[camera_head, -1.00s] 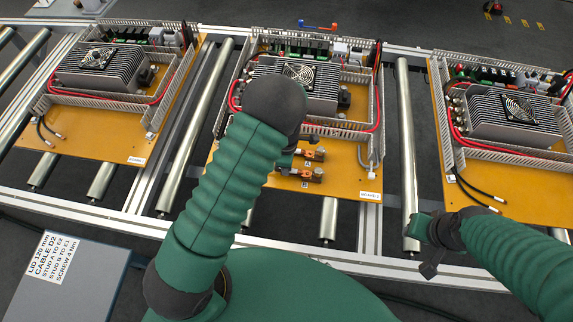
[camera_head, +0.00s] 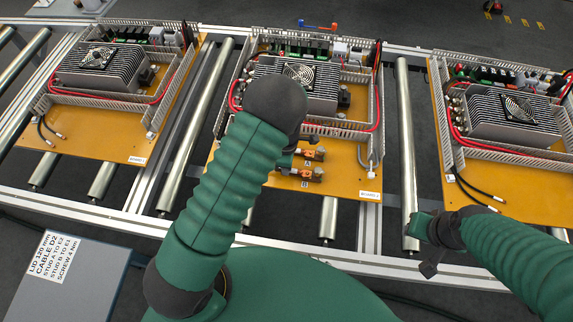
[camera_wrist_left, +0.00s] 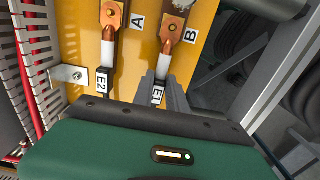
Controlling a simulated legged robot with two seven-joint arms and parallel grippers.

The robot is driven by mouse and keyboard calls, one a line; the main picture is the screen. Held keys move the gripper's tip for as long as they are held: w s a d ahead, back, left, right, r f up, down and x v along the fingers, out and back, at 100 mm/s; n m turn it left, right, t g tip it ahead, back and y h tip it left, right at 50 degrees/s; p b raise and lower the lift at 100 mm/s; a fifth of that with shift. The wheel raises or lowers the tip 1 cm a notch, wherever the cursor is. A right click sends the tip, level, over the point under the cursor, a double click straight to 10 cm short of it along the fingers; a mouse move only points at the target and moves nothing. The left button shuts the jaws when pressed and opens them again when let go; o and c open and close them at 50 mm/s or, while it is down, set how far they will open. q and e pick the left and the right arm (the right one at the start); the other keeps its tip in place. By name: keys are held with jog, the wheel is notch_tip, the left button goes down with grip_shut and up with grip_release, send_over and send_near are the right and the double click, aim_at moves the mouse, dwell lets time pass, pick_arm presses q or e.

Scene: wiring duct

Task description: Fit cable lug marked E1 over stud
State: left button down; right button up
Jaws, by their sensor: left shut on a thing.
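My left gripper (camera_wrist_left: 163,88) is shut on this cable below the sleeve; in the head view the gripper (camera_head: 290,160) is partly behind my arm. The top of the stud is cut off, so I cannot tell whether the lug is around it. The cable marked E2 (camera_wrist_left: 104,83) lies beside it, its lug at block A (camera_wrist_left: 113,14). My right gripper (camera_head: 430,262) is away from the board, near the front rail.
The middle orange board (camera_head: 345,185) carries a finned heatsink (camera_head: 330,95) and slotted grey duct walls (camera_head: 378,125). Similar boards stand on both sides.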

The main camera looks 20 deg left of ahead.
pick_arm(q)
jog(key=c, duration=1.3)
grip_release()
jog(key=shift+o, duration=0.2)
notch_tip(320, 180, up, 17)
jog(key=shift+f, duration=0.15)
jog(key=shift+p, duration=0.3)
notch_tip(320, 180, up, 6)
jog(key=p, duration=0.6)
jog(key=shift+p, duration=0.35)
